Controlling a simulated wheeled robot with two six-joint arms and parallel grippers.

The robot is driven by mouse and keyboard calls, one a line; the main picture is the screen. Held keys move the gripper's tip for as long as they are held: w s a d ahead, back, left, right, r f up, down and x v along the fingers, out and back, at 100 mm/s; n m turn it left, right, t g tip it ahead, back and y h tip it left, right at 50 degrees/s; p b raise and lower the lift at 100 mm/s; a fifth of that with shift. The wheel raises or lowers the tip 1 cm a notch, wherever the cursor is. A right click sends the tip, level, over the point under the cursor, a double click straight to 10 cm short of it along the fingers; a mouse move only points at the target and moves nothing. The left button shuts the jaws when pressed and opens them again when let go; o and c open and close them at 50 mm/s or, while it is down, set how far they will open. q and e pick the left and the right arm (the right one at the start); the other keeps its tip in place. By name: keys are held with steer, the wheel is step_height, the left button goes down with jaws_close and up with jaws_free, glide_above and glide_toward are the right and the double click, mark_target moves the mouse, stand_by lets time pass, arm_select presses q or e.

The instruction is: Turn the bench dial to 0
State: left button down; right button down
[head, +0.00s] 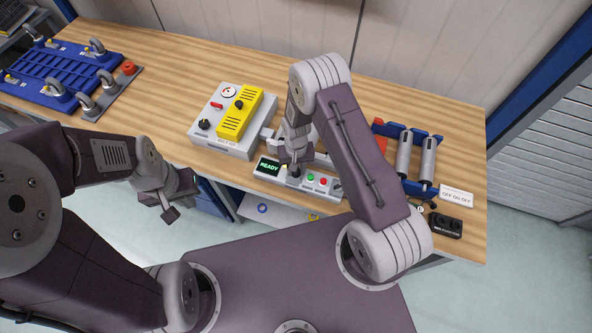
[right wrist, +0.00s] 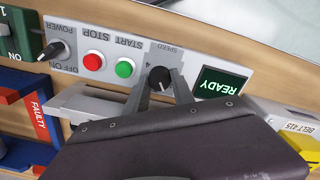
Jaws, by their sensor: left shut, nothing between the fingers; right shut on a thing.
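The bench dial is a small black knob (right wrist: 159,79) marked SPEED on a light grey control panel (right wrist: 105,45). In the right wrist view the panel appears upside down. My right gripper (right wrist: 161,88) is shut on the knob, with one finger on each side. The head view shows the same right gripper (head: 295,170) pointing down at the panel (head: 267,172); there the knob is mostly hidden. The setting of the knob is too small to read. My left gripper (head: 174,204) is shut and empty, off the bench's front edge.
Beside the knob are a green START button (right wrist: 125,68), a red STOP button (right wrist: 93,61), a POWER switch (right wrist: 52,49) and a READY display (right wrist: 219,86). A grey box with a yellow cover (head: 240,114) stands behind left. Blue racks (head: 407,132) stand right.

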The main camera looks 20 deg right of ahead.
steer(key=n+b, duration=0.1)
steer(key=n, duration=0.2)
steer(key=shift+n, duration=0.3)
steer(key=n+b, duration=0.1)
steer(key=n, duration=0.3)
steer(key=shift+n+b, duration=0.3)
steer(key=shift+b, duration=0.1)
steer(key=n+b, duration=0.1)
steer(key=n, duration=0.3)
steer(key=shift+w, duration=0.1)
steer(key=shift+r+n+b, duration=0.1)
steer(key=shift+n+b, duration=0.3)
steer(key=shift+n, duration=1.8)
steer(key=c, duration=1.1)
jaws_free()
